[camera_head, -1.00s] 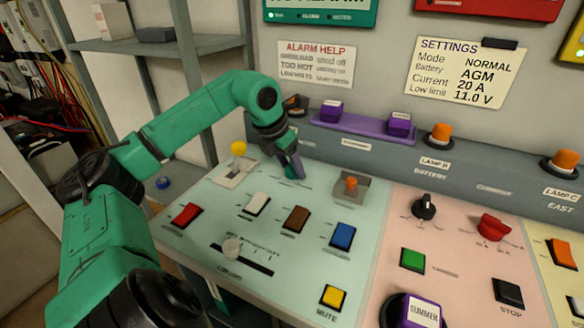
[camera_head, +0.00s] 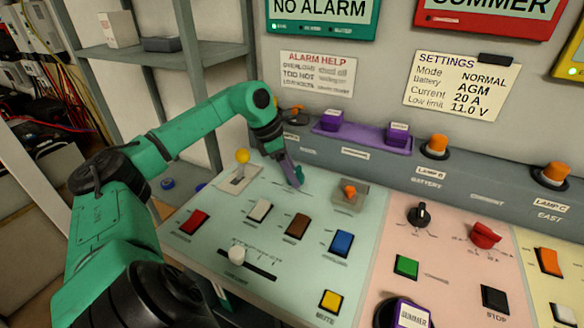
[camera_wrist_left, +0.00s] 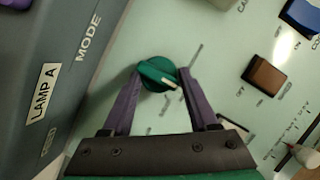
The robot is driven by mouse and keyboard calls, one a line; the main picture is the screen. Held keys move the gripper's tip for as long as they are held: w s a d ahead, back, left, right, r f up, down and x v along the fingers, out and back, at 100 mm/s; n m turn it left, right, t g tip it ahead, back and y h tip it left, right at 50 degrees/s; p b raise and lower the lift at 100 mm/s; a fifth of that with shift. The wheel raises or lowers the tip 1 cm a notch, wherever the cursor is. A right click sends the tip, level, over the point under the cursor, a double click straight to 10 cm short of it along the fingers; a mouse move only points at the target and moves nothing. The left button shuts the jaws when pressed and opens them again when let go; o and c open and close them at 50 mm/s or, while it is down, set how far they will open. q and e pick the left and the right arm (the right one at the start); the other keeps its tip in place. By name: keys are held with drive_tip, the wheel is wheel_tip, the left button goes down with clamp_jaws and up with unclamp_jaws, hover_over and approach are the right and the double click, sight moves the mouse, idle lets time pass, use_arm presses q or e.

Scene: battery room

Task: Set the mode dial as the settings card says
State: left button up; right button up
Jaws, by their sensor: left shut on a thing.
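The mode dial (camera_wrist_left: 157,74) is a round green knob with a pale pointer bar, seen in the left wrist view. Its bar slants from upper left to lower right there. My left gripper (camera_wrist_left: 159,80) has its two purple fingers shut on the dial's sides. In the head view my left gripper (camera_head: 295,182) reaches down to the back of the pale green panel and hides the dial. The settings card (camera_head: 462,86) on the wall reads Mode NORMAL, Battery AGM, Current 20 A, Low limit 11.0 V. The dial's scale labels are too small to read. My right gripper is not in view.
A yellow-tipped lever (camera_head: 242,157) stands left of my gripper, and an orange toggle (camera_head: 349,190) stands right of it. Brown (camera_head: 296,227), white and blue rocker switches lie in front. A grey ledge with purple blocks (camera_head: 332,120) and orange lamps (camera_head: 436,145) runs behind.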

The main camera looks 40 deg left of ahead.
use_arm(q)
drive_tip(key=shift+w+a+r, duration=0.1)
drive_tip(key=shift+w+r, duration=0.05)
drive_tip(key=shift+r, duration=0.05)
drive_tip(key=o, duration=1.3)
drive_tip(key=shift+f, duration=0.15)
drive_tip(key=p+v, duration=0.2)
drive_tip(key=v, duration=1.2)
drive_tip(key=shift+s+a+r, duration=0.1)
drive_tip(key=shift+s+r, duration=0.1)
drive_tip(key=shift+r, duration=0.05)
